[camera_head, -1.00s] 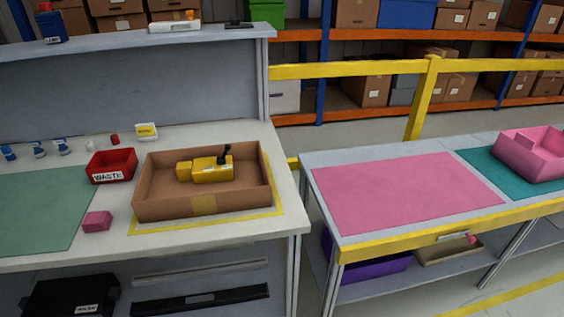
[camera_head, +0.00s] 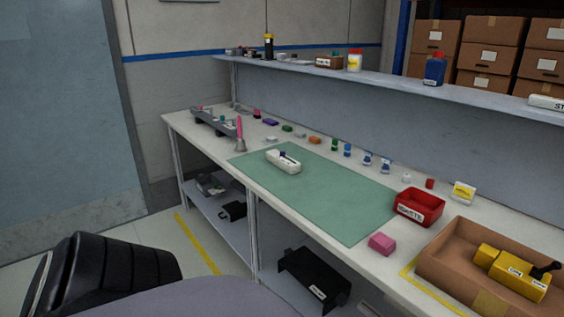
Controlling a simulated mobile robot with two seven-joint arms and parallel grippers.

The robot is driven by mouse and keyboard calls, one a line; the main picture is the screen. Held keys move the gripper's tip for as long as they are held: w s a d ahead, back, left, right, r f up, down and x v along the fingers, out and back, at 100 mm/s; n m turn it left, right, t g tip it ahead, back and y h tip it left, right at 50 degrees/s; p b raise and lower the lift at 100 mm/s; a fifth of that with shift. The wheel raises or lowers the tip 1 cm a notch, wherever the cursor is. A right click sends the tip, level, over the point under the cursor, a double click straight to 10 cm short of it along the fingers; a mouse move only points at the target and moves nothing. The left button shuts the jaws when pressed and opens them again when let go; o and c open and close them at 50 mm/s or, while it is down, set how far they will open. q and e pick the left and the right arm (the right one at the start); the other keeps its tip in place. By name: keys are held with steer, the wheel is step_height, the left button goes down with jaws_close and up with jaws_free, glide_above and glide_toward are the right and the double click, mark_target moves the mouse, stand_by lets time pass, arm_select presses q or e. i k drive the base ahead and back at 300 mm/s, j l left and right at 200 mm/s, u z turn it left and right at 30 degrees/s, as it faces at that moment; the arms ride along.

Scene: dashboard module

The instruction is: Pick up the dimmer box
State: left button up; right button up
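No label reading dimmer box is legible. A yellow box (camera_head: 512,272) with a black lever and white labels lies in the cardboard tray (camera_head: 443,270) at the lower right. I cannot tell from the labels which is the dimmer box. Neither of my grippers is in view.
A red waste bin (camera_head: 418,207) and a pink block (camera_head: 382,244) sit right of the mat. Several small coloured parts line the bench's back, below a raised shelf (camera_head: 330,72). A grey fixture (camera_head: 214,124) stands at the far left end. A dark ribbed shape (camera_head: 110,270) fills the lower left.

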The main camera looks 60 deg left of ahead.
mark_target(288, 164)
steer(key=u, duration=1.95)
steer(key=i+j+z, duration=0.1)
steer(key=z, duration=0.4)
steer(key=i+j+z, duration=0.1)
steer(key=z, duration=0.4)
steer(key=i+j+z, duration=0.2)
steer(key=j, duration=0.15)
steer(key=i+j+z, duration=0.2)
steer(key=j, duration=0.2)
steer(key=k+l, duration=0.05)
steer(key=k, duration=0.05)
